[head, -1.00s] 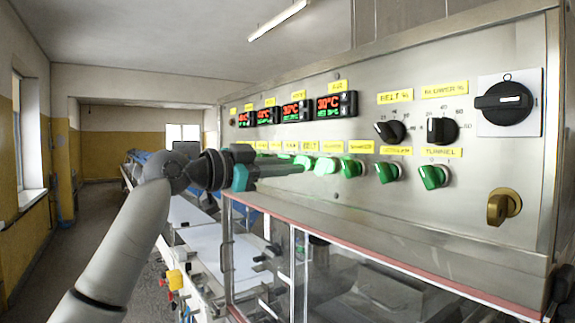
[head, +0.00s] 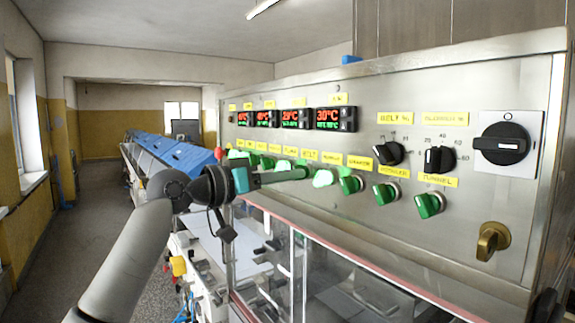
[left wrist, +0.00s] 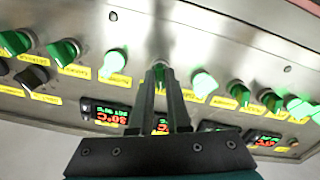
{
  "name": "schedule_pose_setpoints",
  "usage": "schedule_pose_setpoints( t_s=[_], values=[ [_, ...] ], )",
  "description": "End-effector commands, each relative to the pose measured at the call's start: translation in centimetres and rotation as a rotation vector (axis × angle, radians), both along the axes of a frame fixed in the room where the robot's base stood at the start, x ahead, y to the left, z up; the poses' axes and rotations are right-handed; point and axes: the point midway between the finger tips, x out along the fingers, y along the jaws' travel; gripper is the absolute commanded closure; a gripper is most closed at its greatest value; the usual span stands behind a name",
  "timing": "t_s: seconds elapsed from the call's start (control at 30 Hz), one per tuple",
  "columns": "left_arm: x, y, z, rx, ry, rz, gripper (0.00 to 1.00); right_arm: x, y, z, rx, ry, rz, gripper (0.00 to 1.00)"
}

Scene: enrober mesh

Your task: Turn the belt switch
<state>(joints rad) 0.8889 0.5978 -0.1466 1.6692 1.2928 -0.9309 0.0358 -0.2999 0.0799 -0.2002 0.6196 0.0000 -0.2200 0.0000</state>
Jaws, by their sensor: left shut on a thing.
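A slanted steel control panel (head: 280,215) carries a row of green knobs under yellow labels. My left gripper (head: 304,173) comes in from the left, its fingertips at the knob below the label "BELT" (head: 309,155). In the left wrist view, upside down, the two fingers (left wrist: 161,80) are shut on that green belt switch (left wrist: 160,70), mostly hidden between them. I cannot tell its turn angle. Brightly lit green knobs show on both sides of it, one at the left (left wrist: 112,64) and one at the right (left wrist: 203,84). My right gripper is not in view.
Red-and-green temperature displays (head: 336,119) sit above the knobs. Black dials (head: 439,159), a large black rotary switch (head: 502,144) and a brass key-like handle (head: 491,240) are at the right. A clear-walled housing (head: 330,285) lies below; an aisle (head: 60,235) is free at the left.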

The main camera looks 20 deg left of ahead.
Motion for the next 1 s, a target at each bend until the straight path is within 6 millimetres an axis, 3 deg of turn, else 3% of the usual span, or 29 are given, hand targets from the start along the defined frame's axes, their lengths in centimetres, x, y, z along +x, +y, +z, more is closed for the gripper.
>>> schedule_pose_setpoints(
  t_s=[0.33,0.93,0.97,1.0],
  values=[
    [0.0,-0.1,0.0,-0.127,0.101,-0.001,1.00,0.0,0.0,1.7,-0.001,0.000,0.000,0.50],
    [0.0,-0.1,-0.1,-0.157,0.123,-0.001,1.00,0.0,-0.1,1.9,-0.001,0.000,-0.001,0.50],
    [0.0,-0.1,-0.1,-0.157,0.123,-0.001,0.82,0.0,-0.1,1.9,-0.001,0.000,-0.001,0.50],
    [0.0,-0.1,-0.1,-0.157,0.123,-0.001,0.77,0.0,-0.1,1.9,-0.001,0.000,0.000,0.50]
  ],
)
